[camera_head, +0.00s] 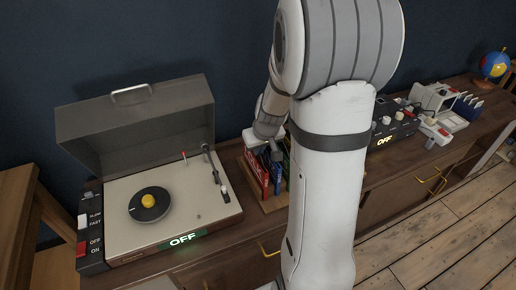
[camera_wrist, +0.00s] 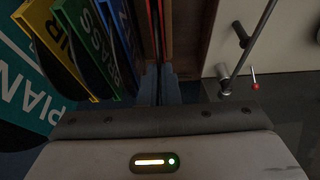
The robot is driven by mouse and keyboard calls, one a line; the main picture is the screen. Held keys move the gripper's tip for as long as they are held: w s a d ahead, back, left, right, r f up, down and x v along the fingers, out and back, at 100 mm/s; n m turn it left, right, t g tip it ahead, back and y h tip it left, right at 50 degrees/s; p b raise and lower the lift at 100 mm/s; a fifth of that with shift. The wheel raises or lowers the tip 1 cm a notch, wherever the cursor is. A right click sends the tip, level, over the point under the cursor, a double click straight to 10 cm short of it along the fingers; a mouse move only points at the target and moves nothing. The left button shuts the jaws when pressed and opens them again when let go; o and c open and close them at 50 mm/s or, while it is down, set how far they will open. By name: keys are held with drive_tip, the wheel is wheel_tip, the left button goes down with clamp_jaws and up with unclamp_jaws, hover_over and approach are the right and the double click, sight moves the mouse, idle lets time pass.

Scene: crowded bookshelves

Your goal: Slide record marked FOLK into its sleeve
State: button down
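My gripper (camera_wrist: 160,85) points into the rack of upright sleeves; in the head view its fingers (camera_head: 266,148) are above the rack, partly behind my arm. The fingers are close together on a thin dark edge (camera_wrist: 155,35) that looks like a record seen edge-on; its label is hidden. A red sleeve (camera_wrist: 166,18) is just right of this edge. I cannot read FOLK anywhere.
The turntable (camera_head: 118,232), with its lid up, stands left of the wooden rack (camera_head: 276,203). A black disc (camera_head: 135,213) with a yellow centre lies on it. Its tonearm (camera_wrist: 250,48) is close to the rack. Other devices (camera_head: 395,130) and a globe (camera_head: 495,64) are to the right.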

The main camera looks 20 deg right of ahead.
drive_tip(key=c, duration=1.6)
unclamp_jaws()
drive_tip(key=v, duration=0.7)
drive_tip(key=shift+s+r, duration=0.15)
drive_tip(key=shift+r, duration=0.2)
drive_tip(key=shift+g, duration=0.8)
drive_tip(key=s+a+r, duration=0.1)
drive_tip(key=s+a, duration=0.2)
drive_tip(key=s, duration=0.2)
drive_tip(key=s+a+r, duration=0.2)
drive_tip(key=s+a, duration=0.2)
drive_tip(key=s, duration=0.2)
drive_tip(key=s+a+r, duration=0.1)
drive_tip(key=s+a, duration=0.3)
drive_tip(key=s, duration=0.2)
drive_tip(key=shift+s+r, duration=0.15)
drive_tip(key=shift+r, duration=0.1)
